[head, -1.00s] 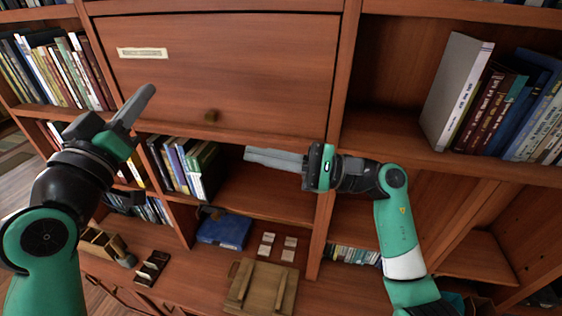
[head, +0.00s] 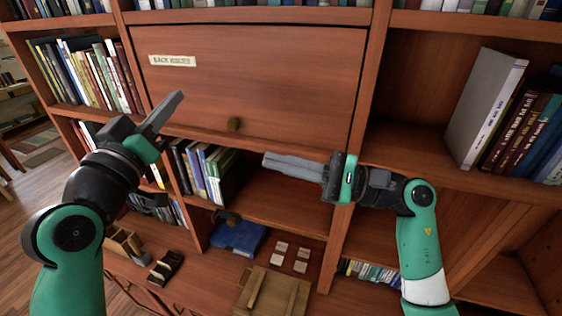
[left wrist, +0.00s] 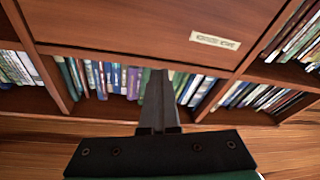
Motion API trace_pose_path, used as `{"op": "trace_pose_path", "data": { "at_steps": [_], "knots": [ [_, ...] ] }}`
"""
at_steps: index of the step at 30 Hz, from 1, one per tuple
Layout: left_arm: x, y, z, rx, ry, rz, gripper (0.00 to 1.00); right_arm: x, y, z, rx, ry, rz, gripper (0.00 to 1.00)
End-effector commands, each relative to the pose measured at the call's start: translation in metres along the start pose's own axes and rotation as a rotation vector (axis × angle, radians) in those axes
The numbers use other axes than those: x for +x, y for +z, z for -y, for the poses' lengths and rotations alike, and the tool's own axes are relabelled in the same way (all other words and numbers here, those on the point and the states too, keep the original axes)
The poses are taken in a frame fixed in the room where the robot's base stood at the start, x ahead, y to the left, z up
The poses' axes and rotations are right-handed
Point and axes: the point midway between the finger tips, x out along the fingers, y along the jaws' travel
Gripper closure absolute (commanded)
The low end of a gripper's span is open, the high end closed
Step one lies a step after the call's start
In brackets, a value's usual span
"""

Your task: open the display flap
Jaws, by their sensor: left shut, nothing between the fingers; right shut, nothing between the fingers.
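Neither visibly touches the flap.
Books (head: 205,165) stand on the shelf under the flap. More books fill the left shelf (head: 88,75) and right shelf (head: 510,120).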

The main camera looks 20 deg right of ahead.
Motion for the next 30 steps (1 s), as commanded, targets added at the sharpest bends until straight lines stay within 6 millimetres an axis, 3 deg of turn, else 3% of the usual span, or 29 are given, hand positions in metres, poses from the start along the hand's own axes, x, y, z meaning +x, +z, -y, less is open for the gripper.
{"op": "trace_pose_path", "data": {
  "at_steps": [20,30],
  "knots": [
    [0.0000,0.0000,0.0000,0.000,0.000,0.000,1.00,0.0000,0.0000,0.0000,0.000,0.000,0.000,1.00],
    [0.0000,0.0000,0.0000,0.000,0.000,0.000,0.42,0.0000,0.0000,0.0000,0.000,0.000,0.000,1.00]
  ]
}}
